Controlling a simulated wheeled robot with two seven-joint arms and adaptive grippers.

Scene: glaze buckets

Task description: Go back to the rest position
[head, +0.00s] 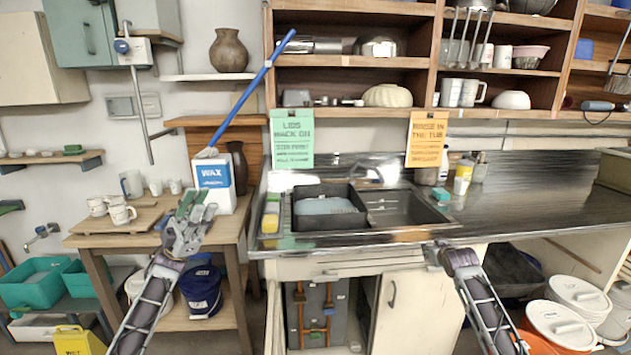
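My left gripper (194,205) is raised in front of the wooden side table, pointing up and away, with its fingers apart and nothing clearly held between them. It overlaps the lower left of the white and blue WAX box (214,175) in the picture; I cannot tell whether they touch. My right gripper (434,256) is at the front edge of the steel counter, below and right of the sink. It is small and seen from behind, so its fingers are mostly hidden.
The steel counter (540,205) holds a black tub (325,220) in the sink. Several white mugs (122,215) stand on the side table's board. White-lidded buckets (560,325) stand at lower right, green bins (33,284) at lower left.

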